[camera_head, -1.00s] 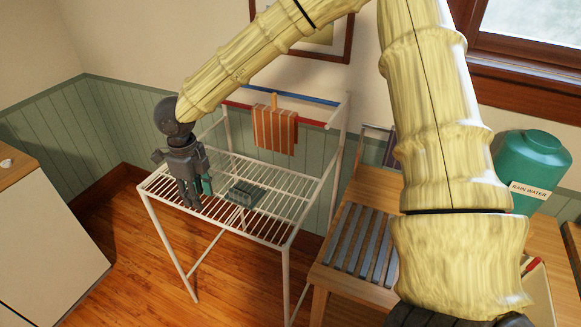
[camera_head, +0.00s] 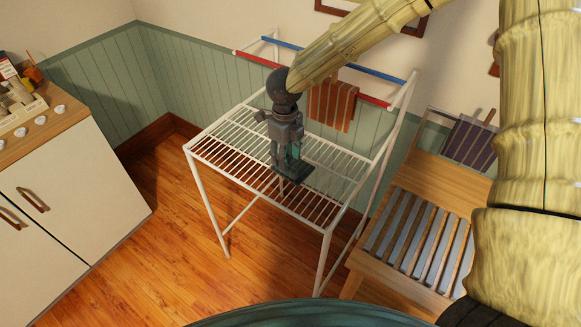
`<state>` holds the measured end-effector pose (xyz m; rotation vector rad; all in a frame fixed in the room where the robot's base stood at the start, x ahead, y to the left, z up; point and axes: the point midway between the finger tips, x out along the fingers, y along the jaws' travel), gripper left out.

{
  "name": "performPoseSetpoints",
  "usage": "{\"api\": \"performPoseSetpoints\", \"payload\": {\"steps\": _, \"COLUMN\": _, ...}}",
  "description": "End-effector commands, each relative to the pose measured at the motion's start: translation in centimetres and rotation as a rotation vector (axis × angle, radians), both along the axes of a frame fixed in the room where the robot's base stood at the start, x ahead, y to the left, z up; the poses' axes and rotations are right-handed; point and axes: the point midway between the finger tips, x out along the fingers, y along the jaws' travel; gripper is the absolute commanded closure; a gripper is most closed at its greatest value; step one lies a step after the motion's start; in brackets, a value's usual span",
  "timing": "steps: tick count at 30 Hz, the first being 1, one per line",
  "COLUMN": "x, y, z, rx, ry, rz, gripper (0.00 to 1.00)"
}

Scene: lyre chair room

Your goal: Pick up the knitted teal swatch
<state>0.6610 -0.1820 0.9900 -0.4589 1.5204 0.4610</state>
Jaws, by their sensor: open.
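My gripper (camera_head: 287,172), dark grey, points down over the white wire rack. Its fingers look parted, with the tips low, close to the rack's slats. A flat dark teal piece (camera_head: 303,173), which looks like the knitted swatch, lies on the slats at the fingertips. The gripper partly covers it, and I cannot tell if they touch. A brighter teal patch (camera_head: 294,152) shows between or behind the fingers; what it belongs to is unclear.
The white rack (camera_head: 237,202) has a red rail and a blue rail behind, with an orange striped cloth (camera_head: 333,105) hanging there. A slatted wooden bench (camera_head: 400,258) with a purple striped piece (camera_head: 470,142) stands right. A white cabinet (camera_head: 75,195) stands left. Floor between is clear.

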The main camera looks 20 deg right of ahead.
Motion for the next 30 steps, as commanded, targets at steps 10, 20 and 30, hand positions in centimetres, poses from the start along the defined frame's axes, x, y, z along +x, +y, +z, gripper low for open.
{"api": "performPoseSetpoints", "payload": {"steps": 10, "x": -0.2, "y": -0.1, "z": -4.0, "rx": 0.000, "ry": 0.002, "rz": 0.004, "gripper": 0.59}}
{"api": "performPoseSetpoints", "payload": {"steps": 20, "x": -0.1, "y": 0.0, "z": -4.8, "rx": 0.000, "ry": 0.001, "rz": 0.004, "gripper": 0.59}}
{"api": "performPoseSetpoints", "payload": {"steps": 30, "x": -0.1, "y": 0.0, "z": -4.7, "rx": 0.000, "ry": 0.001, "rz": 0.005, "gripper": 1.00}}
